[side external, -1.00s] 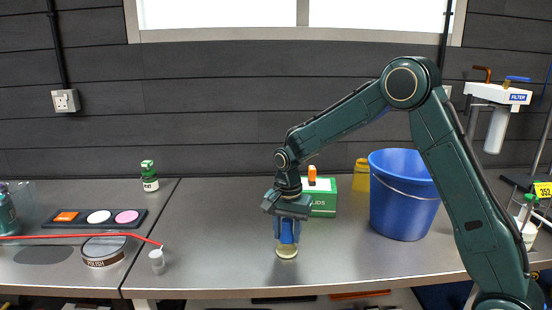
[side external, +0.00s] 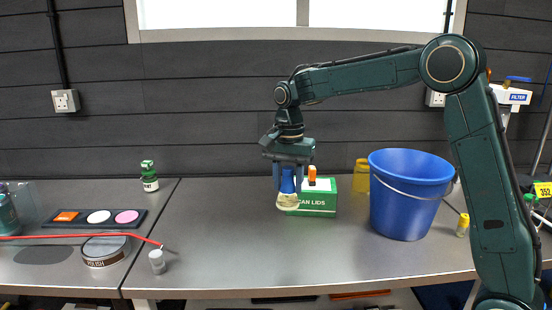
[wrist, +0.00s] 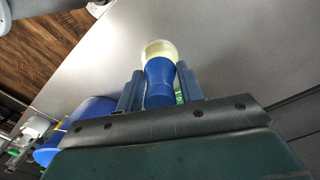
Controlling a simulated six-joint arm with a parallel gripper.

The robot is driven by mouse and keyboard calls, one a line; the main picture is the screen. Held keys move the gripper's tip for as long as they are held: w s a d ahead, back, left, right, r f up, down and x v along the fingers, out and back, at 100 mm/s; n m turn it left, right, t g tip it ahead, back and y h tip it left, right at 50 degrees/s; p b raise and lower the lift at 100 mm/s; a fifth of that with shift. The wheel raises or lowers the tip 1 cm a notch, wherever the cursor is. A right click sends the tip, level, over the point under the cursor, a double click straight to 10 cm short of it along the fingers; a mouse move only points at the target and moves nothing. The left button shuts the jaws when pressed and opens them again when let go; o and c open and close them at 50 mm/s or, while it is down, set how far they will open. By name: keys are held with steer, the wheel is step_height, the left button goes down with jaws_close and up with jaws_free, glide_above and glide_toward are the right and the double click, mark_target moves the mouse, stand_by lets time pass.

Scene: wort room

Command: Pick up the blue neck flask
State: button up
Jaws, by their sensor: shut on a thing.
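The blue neck flask (side external: 288,190) has a blue upper part and a pale cream lower body. My gripper (side external: 288,182) is shut on its blue neck and holds it upright in the air, above the bench and in front of the green box. In the wrist view the flask (wrist: 158,75) sits between the two fingers of my gripper (wrist: 160,88), with the cream end pointing away from the palm. The fingers hide part of the neck.
Behind the flask stands the green can lids box (side external: 318,203) with an orange-capped item on top. A blue bucket (side external: 405,215) is to the right, a yellow bottle (side external: 361,176) behind. The front bench middle is clear.

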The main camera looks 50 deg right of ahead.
mark_target(288, 168)
steer(key=shift+r, duration=2.9)
